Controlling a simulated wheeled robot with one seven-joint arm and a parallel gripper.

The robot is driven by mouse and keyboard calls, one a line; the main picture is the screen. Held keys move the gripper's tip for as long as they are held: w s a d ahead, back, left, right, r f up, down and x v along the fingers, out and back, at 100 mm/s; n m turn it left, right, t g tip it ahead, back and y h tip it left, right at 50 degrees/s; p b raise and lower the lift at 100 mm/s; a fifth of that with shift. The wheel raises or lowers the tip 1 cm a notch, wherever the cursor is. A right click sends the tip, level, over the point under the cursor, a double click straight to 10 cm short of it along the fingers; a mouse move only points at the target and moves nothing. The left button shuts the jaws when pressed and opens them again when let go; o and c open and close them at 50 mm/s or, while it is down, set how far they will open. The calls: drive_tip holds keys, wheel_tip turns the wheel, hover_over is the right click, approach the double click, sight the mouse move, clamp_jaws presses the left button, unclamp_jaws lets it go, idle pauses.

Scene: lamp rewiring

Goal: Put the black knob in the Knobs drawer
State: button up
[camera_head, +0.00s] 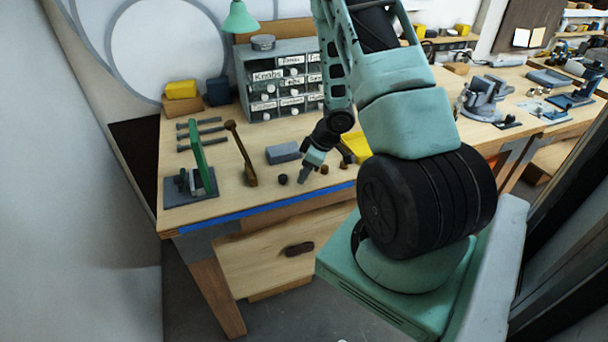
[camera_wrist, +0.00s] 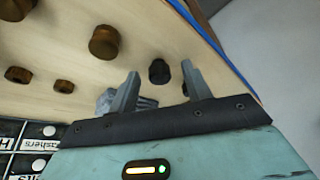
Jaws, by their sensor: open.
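The black knob (camera_head: 283,179) sits on the workbench near its front edge. In the wrist view the black knob (camera_wrist: 159,71) appears between the fingertips, beyond them; I see no contact. My gripper (camera_head: 304,178) is low over the bench just right of the knob in the head view. In the wrist view my gripper (camera_wrist: 160,76) is open with nothing held.
Brown knobs (camera_head: 324,169) lie right of my gripper; a larger brown one (camera_wrist: 104,42) shows in the wrist view. A blue-grey block (camera_head: 283,153) lies behind the black knob. Blue tape (camera_head: 262,209) lines the front edge.

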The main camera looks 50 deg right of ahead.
clamp_jaws()
